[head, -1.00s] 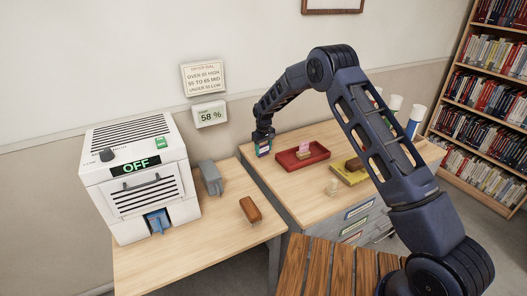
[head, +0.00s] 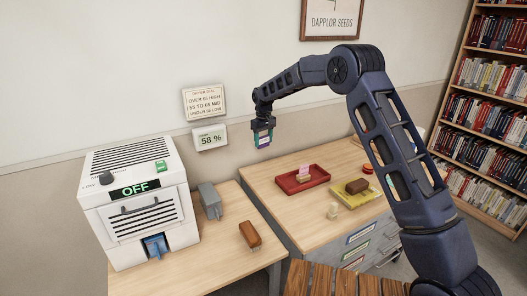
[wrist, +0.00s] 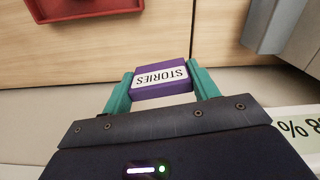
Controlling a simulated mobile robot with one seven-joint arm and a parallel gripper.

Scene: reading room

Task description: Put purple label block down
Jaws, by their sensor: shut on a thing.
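In the head view my gripper (head: 262,137) is raised in front of the wall, above the back of the desks, and the block is a small patch between the fingers. Nothing touches the block from below in the wrist view.
A red tray (head: 302,188) holding a block with a pink card and a yellow tray (head: 341,199) with a brown item stand on the right desk. A white machine (head: 140,208) reading "OFF", a grey device (head: 210,200) and a brown brush-like item (head: 250,235) stand on the left desk.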

